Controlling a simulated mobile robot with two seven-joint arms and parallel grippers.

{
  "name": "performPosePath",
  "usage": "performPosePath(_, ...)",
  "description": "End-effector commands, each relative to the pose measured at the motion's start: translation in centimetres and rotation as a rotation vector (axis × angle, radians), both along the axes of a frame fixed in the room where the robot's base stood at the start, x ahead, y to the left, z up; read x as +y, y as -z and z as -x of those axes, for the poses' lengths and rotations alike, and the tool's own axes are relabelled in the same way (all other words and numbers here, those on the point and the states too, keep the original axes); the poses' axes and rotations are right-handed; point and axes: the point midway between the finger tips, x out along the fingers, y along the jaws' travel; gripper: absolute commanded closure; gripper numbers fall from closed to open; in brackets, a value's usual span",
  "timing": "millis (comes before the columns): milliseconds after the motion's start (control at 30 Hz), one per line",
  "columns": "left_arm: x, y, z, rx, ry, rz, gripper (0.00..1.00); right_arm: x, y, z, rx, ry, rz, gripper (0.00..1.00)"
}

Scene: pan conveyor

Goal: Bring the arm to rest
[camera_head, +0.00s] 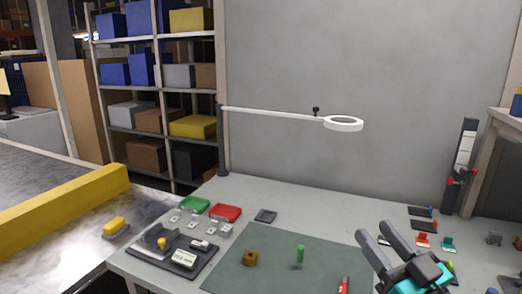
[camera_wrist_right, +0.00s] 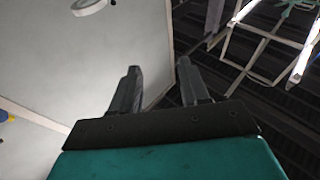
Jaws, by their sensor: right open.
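My right gripper (camera_head: 378,238) is at the lower right of the head view, above the right part of the workbench (camera_head: 222,188). Its two dark fingers are apart with nothing between them. In the right wrist view the same gripper (camera_wrist_right: 158,80) is open and points up toward the wall and ceiling. My left gripper is in neither view.
A green mat (camera_head: 270,240) holds a brown block (camera_head: 249,258), a green peg (camera_head: 300,254) and a red tool (camera_head: 344,285). Green (camera_head: 195,205) and red (camera_head: 225,213) trays lie behind. A lamp arm (camera_head: 270,113) spans above. A yellow-railed conveyor (camera_head: 65,210) is left.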

Motion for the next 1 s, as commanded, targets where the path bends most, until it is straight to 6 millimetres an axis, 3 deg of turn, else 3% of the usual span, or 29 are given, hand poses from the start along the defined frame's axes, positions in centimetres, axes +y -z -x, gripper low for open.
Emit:
performPosePath(100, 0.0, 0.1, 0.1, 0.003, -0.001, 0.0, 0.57, -3.0, 3.0, 0.7, 0.142, 0.243, -0.042, 0.55)
performPosePath(233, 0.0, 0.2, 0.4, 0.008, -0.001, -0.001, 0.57, -5.4, 8.1, 2.8, 0.395, 0.444, -0.021, 0.55)
performPosePath(400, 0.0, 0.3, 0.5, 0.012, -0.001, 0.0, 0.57, -5.9, 15.3, 8.1, 0.799, 0.543, 0.084, 0.55)
performPosePath(500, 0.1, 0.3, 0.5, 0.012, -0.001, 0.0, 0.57, -5.2, 18.1, 11.2, 0.986, 0.522, 0.15, 0.55)
performPosePath(700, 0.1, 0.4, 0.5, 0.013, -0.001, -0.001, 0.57, -3.3, 21.4, 16.5, 1.257, 0.414, 0.258, 0.55)
performPosePath(967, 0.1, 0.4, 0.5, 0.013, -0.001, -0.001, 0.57, -0.6, 23.2, 22.8, 1.508, 0.204, 0.375, 0.55)
performPosePath(1000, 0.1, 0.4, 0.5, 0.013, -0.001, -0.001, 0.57, -0.5, 23.6, 22.6, 1.5, 0.197, 0.38, 0.55)
